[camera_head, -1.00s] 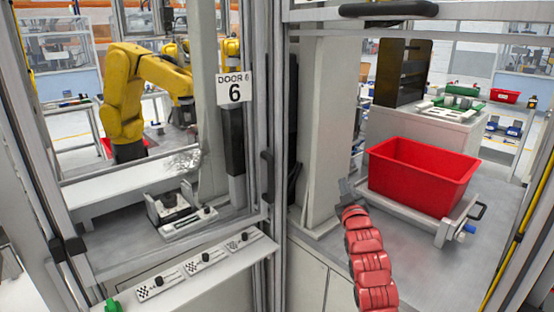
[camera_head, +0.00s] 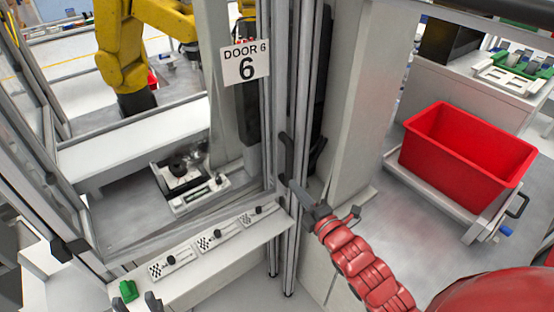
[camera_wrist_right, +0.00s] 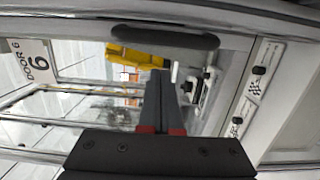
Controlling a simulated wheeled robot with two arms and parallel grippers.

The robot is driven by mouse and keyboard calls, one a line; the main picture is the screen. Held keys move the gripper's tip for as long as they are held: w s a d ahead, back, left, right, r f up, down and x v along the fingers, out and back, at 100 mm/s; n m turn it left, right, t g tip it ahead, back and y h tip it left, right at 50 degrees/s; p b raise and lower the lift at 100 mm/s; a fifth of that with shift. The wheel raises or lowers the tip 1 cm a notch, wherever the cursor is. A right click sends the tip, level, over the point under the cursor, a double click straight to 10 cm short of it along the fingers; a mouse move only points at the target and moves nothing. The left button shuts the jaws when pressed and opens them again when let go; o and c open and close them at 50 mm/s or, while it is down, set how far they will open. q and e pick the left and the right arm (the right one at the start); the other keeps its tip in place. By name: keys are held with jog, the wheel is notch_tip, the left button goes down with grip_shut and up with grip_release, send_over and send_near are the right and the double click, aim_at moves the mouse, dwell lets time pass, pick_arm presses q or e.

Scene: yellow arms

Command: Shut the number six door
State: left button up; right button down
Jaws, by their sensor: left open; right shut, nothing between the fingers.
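The DOOR 6 sign (camera_head: 246,65) hangs at the upper middle of the head view, left of the metal door posts (camera_head: 293,100). It shows sideways in the right wrist view (camera_wrist_right: 36,66). A dark vertical handle (camera_head: 288,157) is on the posts below the sign. A long dark handle (camera_wrist_right: 165,38) lies beyond my fingertips in the wrist view. My right gripper (camera_head: 296,188) is shut and empty, just below the handle; I cannot tell whether it touches the post. My left gripper (camera_head: 153,302) is open, with only its tips showing at the bottom edge. How far the door stands open is unclear.
A white ledge (camera_head: 220,262) with several checkered switch plates and a green item (camera_head: 128,290) runs below the opening. A yellow robot arm (camera_head: 122,55) stands inside the cell. A red bin (camera_head: 466,155) sits on a grey carrier at the right.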

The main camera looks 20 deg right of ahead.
aim_at(270, 157)
jog(key=p+x, duration=0.3)
jog(key=x, duration=0.8)
jog(key=shift+w+p, duration=0.15)
jog(key=shift+p, duration=0.25)
